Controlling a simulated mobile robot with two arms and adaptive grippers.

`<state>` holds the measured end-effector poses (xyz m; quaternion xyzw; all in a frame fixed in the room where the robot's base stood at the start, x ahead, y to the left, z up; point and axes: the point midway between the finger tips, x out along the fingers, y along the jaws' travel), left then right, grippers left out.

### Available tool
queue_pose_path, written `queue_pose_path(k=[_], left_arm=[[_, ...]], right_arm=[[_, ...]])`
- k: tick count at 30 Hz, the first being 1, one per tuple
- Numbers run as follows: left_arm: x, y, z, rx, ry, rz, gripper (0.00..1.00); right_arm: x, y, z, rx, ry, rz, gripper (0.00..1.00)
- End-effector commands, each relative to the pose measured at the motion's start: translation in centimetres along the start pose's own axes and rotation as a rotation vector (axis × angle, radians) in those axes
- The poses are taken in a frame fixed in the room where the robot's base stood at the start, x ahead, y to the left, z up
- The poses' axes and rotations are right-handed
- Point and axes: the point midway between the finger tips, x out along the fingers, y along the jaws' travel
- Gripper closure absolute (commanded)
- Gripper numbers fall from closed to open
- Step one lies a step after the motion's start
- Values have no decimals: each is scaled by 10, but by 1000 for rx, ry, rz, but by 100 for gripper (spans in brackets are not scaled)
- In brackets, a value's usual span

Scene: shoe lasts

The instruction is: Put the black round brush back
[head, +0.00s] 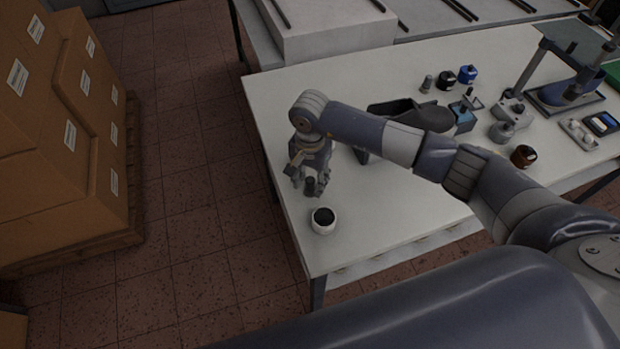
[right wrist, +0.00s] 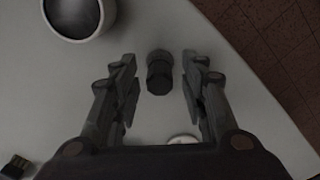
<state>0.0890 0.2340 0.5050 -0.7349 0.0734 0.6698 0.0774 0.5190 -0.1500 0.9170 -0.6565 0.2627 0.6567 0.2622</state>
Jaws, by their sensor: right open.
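The black round brush appears to be the short dark cylinder (right wrist: 160,72) on the white table in the right wrist view. It lies between the two fingertip lines, with a gap on each side. In the head view a small dark piece (head: 310,184) shows at the fingertips, partly hidden by them. My right gripper (head: 308,180) is open, pointing down over the table's left end, and holds nothing. A white cup (head: 323,221) with a dark inside stands close by, nearer the front edge; it also shows in the right wrist view (right wrist: 79,14). My left gripper is not in view.
A dark shoe-like form (head: 425,116) lies behind my right arm. Several jars, including a blue-topped one (head: 467,74) and a brown one (head: 523,156), and a stand (head: 565,95) are to the right. Stacked cartons (head: 75,130) stand left of the table (head: 275,115).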

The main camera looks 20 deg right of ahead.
Motion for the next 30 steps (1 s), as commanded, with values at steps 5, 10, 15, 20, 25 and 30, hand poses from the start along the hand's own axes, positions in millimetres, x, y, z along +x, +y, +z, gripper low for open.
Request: queue_pose_path(k=[5, 10, 15, 20, 25, 30], left_arm=[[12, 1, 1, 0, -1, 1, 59], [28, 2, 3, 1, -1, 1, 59], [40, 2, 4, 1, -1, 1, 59], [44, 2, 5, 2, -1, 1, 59], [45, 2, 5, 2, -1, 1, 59], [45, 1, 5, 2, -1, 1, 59]], right_arm=[[-23, -1, -2, -2, 5, -6, 60], [-60, -2, -2, -1, 6, -6, 60], [-94, -1, -1, -2, 3, -4, 60], [-114, -1, -1, 0, 2, -3, 60], [-121, 0, 0, 0, 0, 0, 60], [-122, 0, 0, 0, 0, 0, 60]])
